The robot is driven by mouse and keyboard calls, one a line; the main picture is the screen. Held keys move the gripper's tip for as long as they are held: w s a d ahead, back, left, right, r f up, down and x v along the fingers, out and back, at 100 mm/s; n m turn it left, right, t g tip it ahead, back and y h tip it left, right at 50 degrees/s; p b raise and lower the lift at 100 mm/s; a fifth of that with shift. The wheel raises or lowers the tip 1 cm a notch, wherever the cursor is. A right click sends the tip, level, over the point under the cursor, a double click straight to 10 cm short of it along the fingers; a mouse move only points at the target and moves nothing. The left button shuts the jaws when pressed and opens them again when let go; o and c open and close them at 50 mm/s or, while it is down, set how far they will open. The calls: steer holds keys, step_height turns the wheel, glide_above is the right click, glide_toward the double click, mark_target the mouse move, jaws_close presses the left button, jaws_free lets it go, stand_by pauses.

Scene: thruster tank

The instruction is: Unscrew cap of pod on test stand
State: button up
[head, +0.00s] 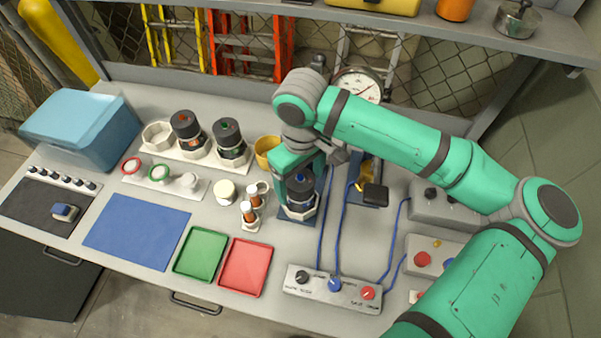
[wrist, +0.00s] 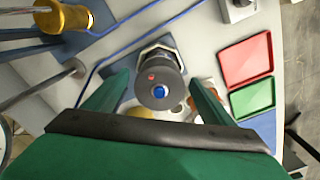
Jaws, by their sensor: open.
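The pod (head: 300,203) stands upright on the test stand (head: 284,213), right of the table's middle. Its dark cap (head: 300,184) has a blue dot on top. In the wrist view the cap (wrist: 153,94) also shows a small red mark and lies between my finger tips. My gripper (head: 298,172) is open and reaches down over the pod, with one green finger on each side of the cap. In the wrist view my gripper (wrist: 155,92) shows a gap between cap and fingers. The pod's lower body is mostly hidden under the cap there.
Two other dark-capped pods (head: 187,131) (head: 230,139) stand in a white rack behind left. Small white bottles with brown bands (head: 249,213) stand close left of the stand. Green (head: 201,254) and red (head: 245,267) trays lie in front left. Blue cables (head: 331,220) run right of the pod.

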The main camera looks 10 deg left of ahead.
steer(key=c, duration=1.1)
steer(key=shift+o, duration=0.2)
steer(key=n, duration=0.4)
steer(key=shift+n, duration=0.3)
steer(key=n, duration=1.2)
steer(key=shift+n, duration=0.4)
